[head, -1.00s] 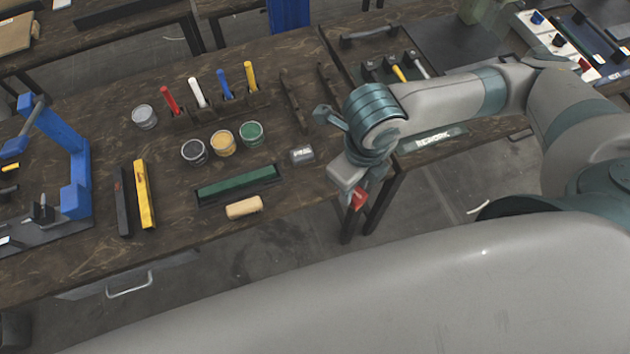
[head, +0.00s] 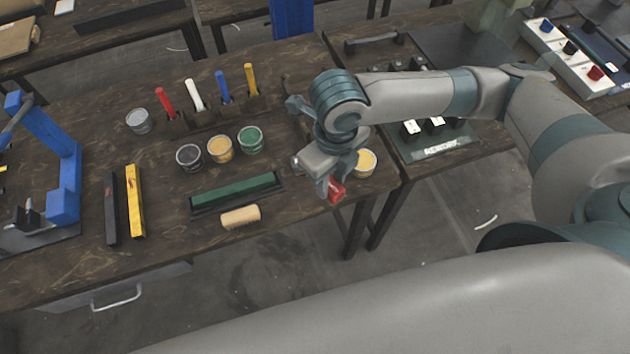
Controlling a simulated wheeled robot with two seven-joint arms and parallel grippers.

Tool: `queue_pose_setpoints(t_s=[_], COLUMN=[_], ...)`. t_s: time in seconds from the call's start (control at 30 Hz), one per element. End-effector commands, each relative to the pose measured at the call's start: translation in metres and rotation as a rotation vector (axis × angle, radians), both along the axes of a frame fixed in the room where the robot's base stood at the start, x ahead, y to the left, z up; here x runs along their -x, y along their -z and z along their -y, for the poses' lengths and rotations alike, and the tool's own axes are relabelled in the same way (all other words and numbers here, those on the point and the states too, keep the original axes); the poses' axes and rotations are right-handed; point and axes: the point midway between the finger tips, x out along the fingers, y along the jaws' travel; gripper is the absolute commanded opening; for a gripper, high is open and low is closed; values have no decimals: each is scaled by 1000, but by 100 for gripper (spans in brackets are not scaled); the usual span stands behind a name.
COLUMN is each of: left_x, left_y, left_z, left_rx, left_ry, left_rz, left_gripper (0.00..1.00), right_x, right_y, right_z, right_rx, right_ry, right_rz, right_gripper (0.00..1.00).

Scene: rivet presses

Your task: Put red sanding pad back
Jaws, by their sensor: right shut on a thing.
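The red sanding pad (head: 337,191) is a small red block, partly covered by the fingers. My right gripper (head: 329,185) is shut on it and holds it over the front right edge of the wooden bench (head: 270,265), just right of the green strip. Whether the pad touches the bench cannot be told. My left gripper is not in view.
A dark tray with a green strip (head: 235,192) and a tan block (head: 240,216) lie left of the gripper. Several tins, including a yellow one (head: 366,161), stand nearby. Coloured-handled tools (head: 223,86) stand behind. Black and yellow bars (head: 134,200) lie left.

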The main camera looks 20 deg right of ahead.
Motion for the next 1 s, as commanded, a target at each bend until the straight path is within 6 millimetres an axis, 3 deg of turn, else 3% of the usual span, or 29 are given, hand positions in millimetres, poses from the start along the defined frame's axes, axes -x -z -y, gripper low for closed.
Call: queue_pose_setpoints(t_s=[0.1, 0.3, 0.77, 1.0], left_x=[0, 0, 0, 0], left_y=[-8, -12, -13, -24], left_z=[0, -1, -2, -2], left_rx=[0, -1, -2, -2], left_ry=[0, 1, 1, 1], left_rz=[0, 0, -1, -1], left_gripper=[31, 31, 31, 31], right_x=[-19, -38, -40, -40], right_y=[11, 25, 30, 55], right_z=[-10, -20, -21, -21], right_rx=[1, 1, 0, 2], right_ry=[3, 1, 0, 2], right_rz=[-3, -2, -2, -4], right_gripper=[8, 8, 8, 8])
